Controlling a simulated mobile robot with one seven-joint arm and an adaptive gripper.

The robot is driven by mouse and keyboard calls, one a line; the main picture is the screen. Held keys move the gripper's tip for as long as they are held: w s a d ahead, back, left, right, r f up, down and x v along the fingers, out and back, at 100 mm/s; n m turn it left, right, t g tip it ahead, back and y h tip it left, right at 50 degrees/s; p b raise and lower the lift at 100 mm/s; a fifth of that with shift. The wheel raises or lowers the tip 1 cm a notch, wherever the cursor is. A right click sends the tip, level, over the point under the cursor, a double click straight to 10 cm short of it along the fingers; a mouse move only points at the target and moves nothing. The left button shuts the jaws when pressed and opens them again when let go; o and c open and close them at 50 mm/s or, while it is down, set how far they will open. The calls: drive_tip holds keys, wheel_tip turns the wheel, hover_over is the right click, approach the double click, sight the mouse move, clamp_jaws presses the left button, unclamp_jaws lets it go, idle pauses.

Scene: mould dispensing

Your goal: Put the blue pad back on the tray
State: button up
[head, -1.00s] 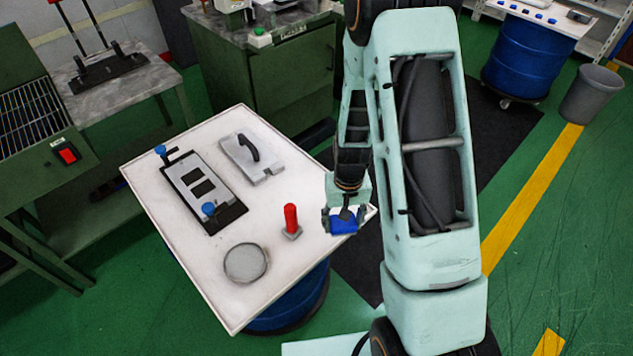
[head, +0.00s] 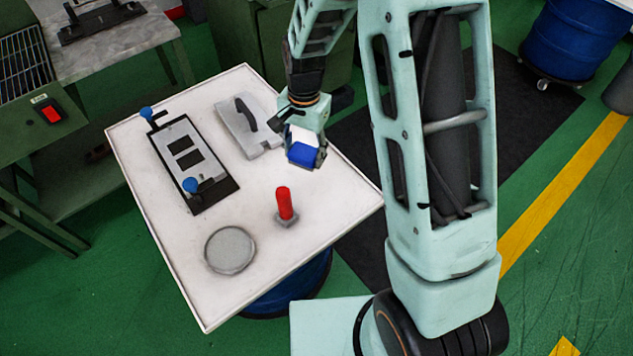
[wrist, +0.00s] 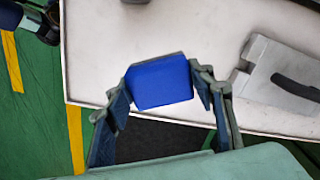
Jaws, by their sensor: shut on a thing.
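My gripper (head: 304,150) is shut on the blue pad (head: 301,155). It holds the pad above the right part of the white tray top (head: 330,200), near its right edge. In the wrist view the pad (wrist: 160,82) sits between my two fingers (wrist: 163,100), with the pale tray surface (wrist: 130,35) beyond it. The exact height of the pad above the surface is hard to tell.
On the white top are a grey block with a black handle (head: 247,125), a black-framed plate with blue knobs (head: 189,160), a red-handled tool (head: 285,205) and a round grey disc (head: 230,250). The front right of the top is clear.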

drive_tip(key=s+a+r+m+b, duration=0.1)
drive_tip(key=a+r+m+b, duration=0.3)
drive_tip(key=a+m+b, duration=0.45)
drive_tip(key=d+f+n, duration=0.1)
drive_tip(key=d, duration=0.1)
drive_tip(key=w+d+f+n+p, duration=0.1)
drive_tip(key=d, duration=0.1)
drive_tip(key=d+f+n, duration=0.1)
drive_tip(key=d+f, duration=0.1)
drive_tip(key=d, duration=0.1)
drive_tip(key=shift+w, duration=0.4)
hover_over(316, 175)
drive_tip(key=f, duration=0.5)
drive_tip(key=shift+s+a, duration=0.1)
drive_tip(key=shift+a, duration=0.25)
drive_tip(key=shift+d+f, duration=0.15)
drive_tip(key=shift+f, duration=0.15)
drive_tip(key=shift+d+f+b, duration=0.2)
drive_tip(key=shift+f+b, duration=0.1)
drive_tip(key=shift+f, duration=1.4)
